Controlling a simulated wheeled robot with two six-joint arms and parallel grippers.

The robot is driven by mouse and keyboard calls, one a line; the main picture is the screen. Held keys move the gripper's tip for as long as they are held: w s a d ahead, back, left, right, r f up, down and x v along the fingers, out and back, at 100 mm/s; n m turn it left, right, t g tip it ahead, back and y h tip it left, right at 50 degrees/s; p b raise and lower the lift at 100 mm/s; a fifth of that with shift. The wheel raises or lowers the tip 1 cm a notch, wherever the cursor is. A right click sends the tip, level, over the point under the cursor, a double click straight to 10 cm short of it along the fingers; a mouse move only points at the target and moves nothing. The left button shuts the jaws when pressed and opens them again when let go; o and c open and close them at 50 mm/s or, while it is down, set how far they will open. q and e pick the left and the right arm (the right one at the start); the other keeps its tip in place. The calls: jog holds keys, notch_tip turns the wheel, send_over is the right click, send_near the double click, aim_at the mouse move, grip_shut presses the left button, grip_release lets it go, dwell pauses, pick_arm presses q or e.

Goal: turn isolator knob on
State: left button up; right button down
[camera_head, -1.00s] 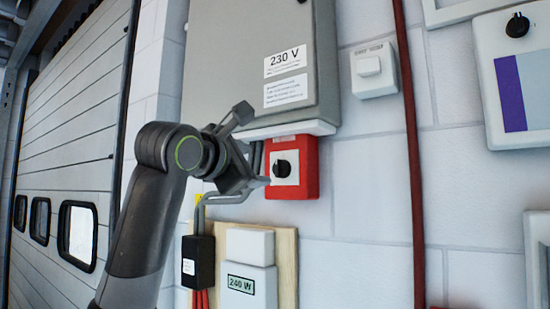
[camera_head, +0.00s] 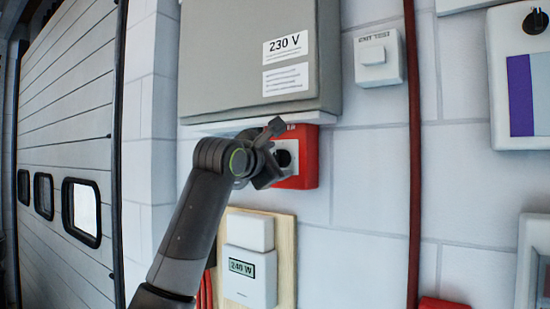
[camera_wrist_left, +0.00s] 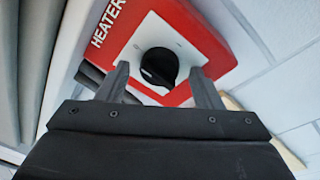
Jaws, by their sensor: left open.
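The isolator is a red box (camera_head: 309,160) on the wall under the grey cabinet, with a black round knob (camera_head: 284,158) on a white plate. In the left wrist view the red box (camera_wrist_left: 205,32) carries the label HEATER, and the black knob (camera_wrist_left: 158,67) shows just beyond my fingertips. My left gripper (camera_head: 280,150) is in front of the box and hides its left part. In the left wrist view my left gripper (camera_wrist_left: 160,82) is open, its two fingers apart on either side of the knob. I cannot tell whether they touch it. My right gripper is not in view.
The grey cabinet (camera_head: 225,60) marked 230 V overhangs the box closely. Below is a white meter (camera_head: 250,272) reading 240 W on a wooden board. A white switch (camera_head: 378,57) and a dark red pipe (camera_head: 413,150) are to the right.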

pick_arm(q)
jog(key=shift+c, duration=0.4)
jog(key=c, duration=0.9)
jog(key=shift+f+m, duration=0.1)
jog(key=shift+m, duration=0.2)
jog(key=shift+w+a+f+m+h+b, duration=0.1)
jog(key=shift+m+h+b, duration=0.35)
jog(key=shift+m, duration=2.6)
jog(key=shift+m+h+b, duration=0.2)
jog(key=shift+m+h, duration=0.5)
jog(key=shift+m, duration=2.4)
jog(key=shift+w+a+f+m+h+b, duration=0.1)
jog(key=shift+m+h+b, duration=0.35)
jog(key=shift+m, duration=2.9)
